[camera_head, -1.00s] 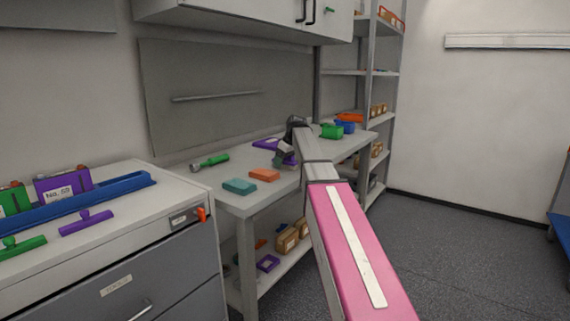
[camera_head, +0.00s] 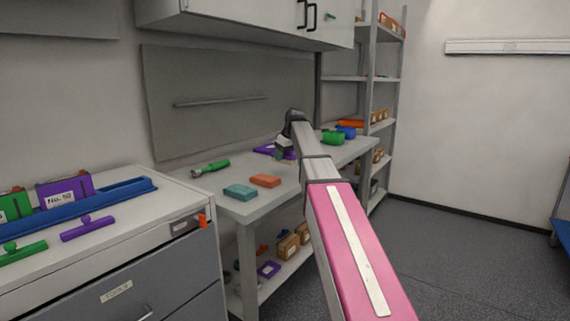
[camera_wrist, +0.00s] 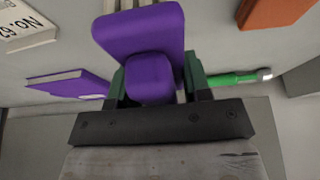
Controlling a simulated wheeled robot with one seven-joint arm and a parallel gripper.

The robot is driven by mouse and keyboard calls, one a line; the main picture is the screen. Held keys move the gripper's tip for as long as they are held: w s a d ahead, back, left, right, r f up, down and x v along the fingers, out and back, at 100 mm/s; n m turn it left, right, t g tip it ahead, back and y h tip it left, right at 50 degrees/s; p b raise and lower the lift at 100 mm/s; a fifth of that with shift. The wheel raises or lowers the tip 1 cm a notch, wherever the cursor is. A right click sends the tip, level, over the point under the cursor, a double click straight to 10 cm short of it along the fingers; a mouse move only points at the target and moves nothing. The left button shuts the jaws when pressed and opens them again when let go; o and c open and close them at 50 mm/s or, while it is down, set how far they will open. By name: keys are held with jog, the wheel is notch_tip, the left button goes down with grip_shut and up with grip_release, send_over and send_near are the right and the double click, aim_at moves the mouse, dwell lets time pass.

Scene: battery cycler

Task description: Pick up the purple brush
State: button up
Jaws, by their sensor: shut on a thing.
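The purple brush (camera_wrist: 150,35) fills the middle of the wrist view, with a rounded block on its back and pale bristles at the top edge. My gripper (camera_wrist: 153,82) is shut on that rounded block, one dark green finger at each side. In the head view my gripper (camera_head: 284,152) is over the back part of the white workbench (camera_head: 262,209). The brush (camera_head: 290,154) is mostly hidden there by the gripper and arm. It appears held a little above the bench top.
A teal block (camera_head: 240,192), an orange block (camera_head: 265,181) and a green-handled tool (camera_head: 217,165) lie on the bench to the left. A flat purple thing (camera_wrist: 70,84) lies beside the gripper. A wall cabinet (camera_head: 240,20) hangs above.

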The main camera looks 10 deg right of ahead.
jog(key=a+r, duration=0.6)
jog(key=a, duration=0.4)
jog(key=shift+s+a, duration=0.25)
